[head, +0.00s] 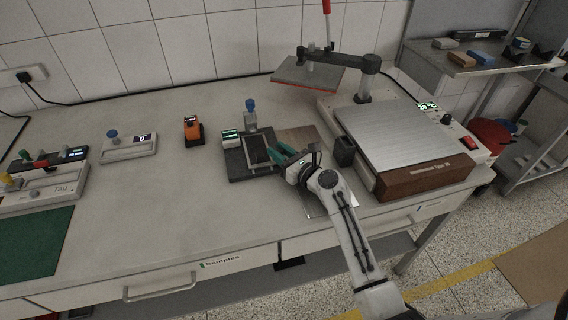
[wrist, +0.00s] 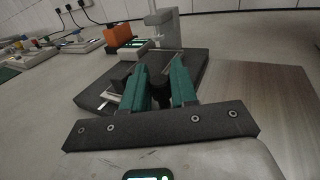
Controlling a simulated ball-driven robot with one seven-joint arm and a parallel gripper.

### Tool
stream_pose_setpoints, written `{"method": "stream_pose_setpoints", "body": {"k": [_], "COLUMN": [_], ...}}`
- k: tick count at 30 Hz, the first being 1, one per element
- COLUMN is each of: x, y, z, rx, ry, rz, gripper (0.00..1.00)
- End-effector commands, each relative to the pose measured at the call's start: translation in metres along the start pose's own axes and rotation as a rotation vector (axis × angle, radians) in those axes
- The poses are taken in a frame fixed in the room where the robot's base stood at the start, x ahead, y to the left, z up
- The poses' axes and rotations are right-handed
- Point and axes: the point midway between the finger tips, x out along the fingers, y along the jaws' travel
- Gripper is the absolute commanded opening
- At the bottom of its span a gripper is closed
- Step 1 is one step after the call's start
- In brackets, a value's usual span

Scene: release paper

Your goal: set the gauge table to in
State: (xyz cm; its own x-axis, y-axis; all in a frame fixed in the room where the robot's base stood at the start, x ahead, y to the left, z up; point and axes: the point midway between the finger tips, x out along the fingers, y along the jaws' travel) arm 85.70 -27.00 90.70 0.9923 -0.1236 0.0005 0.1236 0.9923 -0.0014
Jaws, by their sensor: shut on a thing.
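The gauge (head: 236,165) stands at mid-bench in the head view, with a dark base, a grey post with a blue knob (head: 250,104) and a small green-lit display (head: 230,136). My gripper (head: 277,156) reaches in at its right front side, low over the base. In the wrist view my gripper's teal fingers (wrist: 161,82) are closed around a black upright knob (wrist: 159,92) at the near side of the dark base (wrist: 195,62). Its link to the sliding table is partly hidden by the fingers.
An orange device (head: 193,130) and a white unit with a blue knob (head: 130,146) stand to the left. A heat press with a wide grey plate (head: 400,135) and a small dark block (head: 344,150) stand to the right.

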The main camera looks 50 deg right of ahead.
Motion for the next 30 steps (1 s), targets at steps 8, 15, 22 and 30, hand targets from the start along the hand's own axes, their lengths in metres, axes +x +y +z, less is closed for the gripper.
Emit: {"method": "stream_pose_setpoints", "body": {"k": [8, 15, 22, 30], "x": [0.013, 0.0133, 0.0127, 0.0058], "y": [-0.0063, -0.0066, -0.0063, -0.0064], "z": [-0.0004, 0.0006, 0.0002, -0.0006], "rx": [0.001, 0.0, 0.001, 0.002], "ry": [0.001, -0.001, 0.0, 0.001], "rz": [-0.001, -0.001, -0.001, -0.001], "gripper": [0.0, 0.33, 0.47, 0.47]}}
